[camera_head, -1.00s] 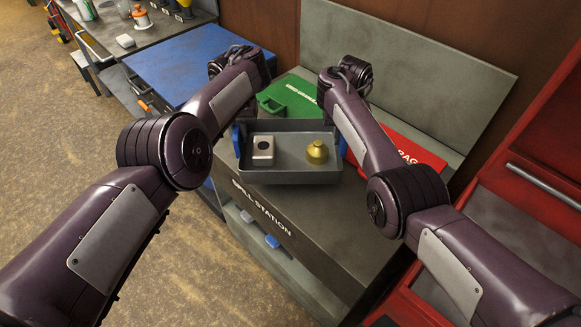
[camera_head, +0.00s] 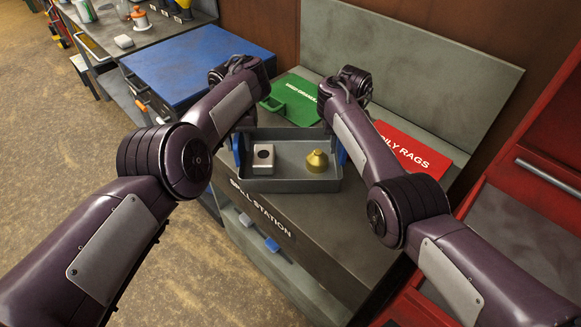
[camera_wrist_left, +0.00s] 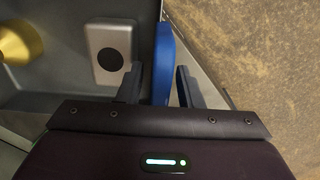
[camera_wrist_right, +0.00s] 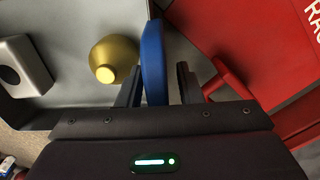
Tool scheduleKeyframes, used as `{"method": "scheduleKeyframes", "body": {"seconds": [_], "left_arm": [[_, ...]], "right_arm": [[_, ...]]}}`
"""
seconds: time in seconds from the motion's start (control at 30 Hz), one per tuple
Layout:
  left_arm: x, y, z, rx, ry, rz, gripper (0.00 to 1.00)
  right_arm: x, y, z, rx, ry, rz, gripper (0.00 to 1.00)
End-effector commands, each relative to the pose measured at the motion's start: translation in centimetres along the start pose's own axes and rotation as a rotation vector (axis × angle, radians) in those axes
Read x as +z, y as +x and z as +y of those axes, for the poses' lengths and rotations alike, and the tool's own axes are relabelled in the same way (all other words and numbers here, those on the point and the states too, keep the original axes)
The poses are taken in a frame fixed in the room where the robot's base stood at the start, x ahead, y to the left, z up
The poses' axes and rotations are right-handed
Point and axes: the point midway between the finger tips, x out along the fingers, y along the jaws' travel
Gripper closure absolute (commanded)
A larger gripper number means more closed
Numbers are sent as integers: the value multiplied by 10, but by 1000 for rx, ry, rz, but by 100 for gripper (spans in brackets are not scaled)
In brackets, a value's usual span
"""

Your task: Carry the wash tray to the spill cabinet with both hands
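The wash tray (camera_head: 290,186) is a grey open tray with blue side handles. It is over the front part of the spill cabinet (camera_head: 370,225), roughly level; I cannot tell whether it touches the top. It carries a silver block with a round dark hole (camera_head: 263,159) and a brass funnel-shaped part (camera_head: 317,161). My left gripper (camera_wrist_left: 160,85) has its fingers on both sides of the left blue handle (camera_wrist_left: 164,50). My right gripper (camera_wrist_right: 160,85) is likewise around the right blue handle (camera_wrist_right: 152,50). In the head view my forearms partly hide both handles.
A blue-topped cabinet (camera_head: 190,65) is at left, a red cabinet (camera_head: 540,165) at right. Open floor (camera_head: 90,150) is at left.

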Motion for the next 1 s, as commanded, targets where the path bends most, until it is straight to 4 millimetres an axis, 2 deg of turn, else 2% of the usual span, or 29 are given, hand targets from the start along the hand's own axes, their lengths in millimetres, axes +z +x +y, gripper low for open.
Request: {"method": "scheduleKeyframes", "body": {"seconds": [0.37,0.47,0.8,1.0], "left_arm": [[0,-5,1,1,2,1,64],[-1,-18,1,1,1,3,64],[-1,-89,0,-3,1,3,64],[0,-113,0,-1,1,1,64]], "right_arm": [[0,-1,1,1,-1,0,64],[0,-1,1,1,-1,0,64],[0,0,1,1,-1,0,64],[0,0,1,1,-1,0,64]]}}
